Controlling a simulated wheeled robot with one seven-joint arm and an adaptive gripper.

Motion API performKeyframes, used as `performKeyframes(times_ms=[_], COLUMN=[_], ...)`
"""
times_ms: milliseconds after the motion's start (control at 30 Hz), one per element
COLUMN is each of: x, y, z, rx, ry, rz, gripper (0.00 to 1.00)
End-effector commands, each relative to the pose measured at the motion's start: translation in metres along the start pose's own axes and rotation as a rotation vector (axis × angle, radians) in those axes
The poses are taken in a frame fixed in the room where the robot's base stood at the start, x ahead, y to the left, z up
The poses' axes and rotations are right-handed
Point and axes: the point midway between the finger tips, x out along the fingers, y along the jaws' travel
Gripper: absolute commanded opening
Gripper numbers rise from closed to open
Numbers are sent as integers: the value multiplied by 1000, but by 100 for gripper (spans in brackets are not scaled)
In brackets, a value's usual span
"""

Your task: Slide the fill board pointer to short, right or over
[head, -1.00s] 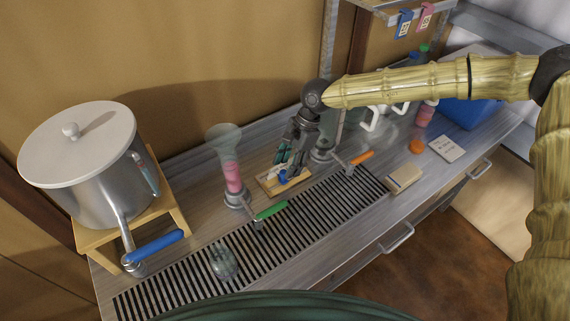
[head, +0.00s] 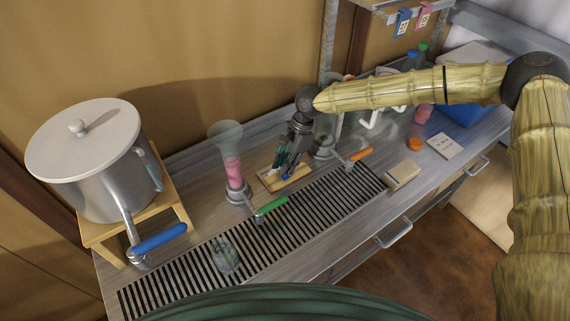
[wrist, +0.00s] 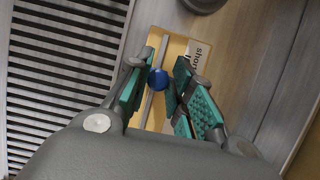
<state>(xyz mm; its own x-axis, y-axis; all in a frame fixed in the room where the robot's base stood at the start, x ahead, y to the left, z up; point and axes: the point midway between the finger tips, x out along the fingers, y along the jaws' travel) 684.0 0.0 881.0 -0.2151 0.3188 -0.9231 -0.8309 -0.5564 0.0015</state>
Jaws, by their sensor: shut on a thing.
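The fill board (head: 296,179) is a small wooden-coloured board on the counter behind the grate. In the wrist view the board (wrist: 176,48) has a thin metal rail along it and a white label reading "short" (wrist: 196,56) near its far end. The pointer's round blue knob (wrist: 158,79) sits at the rail. My gripper (head: 281,166) is down at the board, its teal-padded fingers (wrist: 159,88) on either side of the knob and shut on it. The other labels are hidden by my fingers and palm. In the head view my fingers cover the knob.
A funnel-topped glass with pink liquid (head: 233,172) stands just left of the board. A green-handled tap (head: 270,206) and an orange-handled tap (head: 360,154) reach over the slotted grate (head: 310,212). A lidded steel pot (head: 100,185) is far left; a small tan box (head: 402,174) lies right.

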Motion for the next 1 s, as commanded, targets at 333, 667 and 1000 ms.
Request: performKeyframes(times_ms=[333, 667, 1000], x=[13, 24, 22], y=[1, 1, 1], z=[9, 31, 32], rx=[-2, 3, 2], ry=[3, 3, 3], rz=[6, 5, 3], gripper=[0, 0, 44])
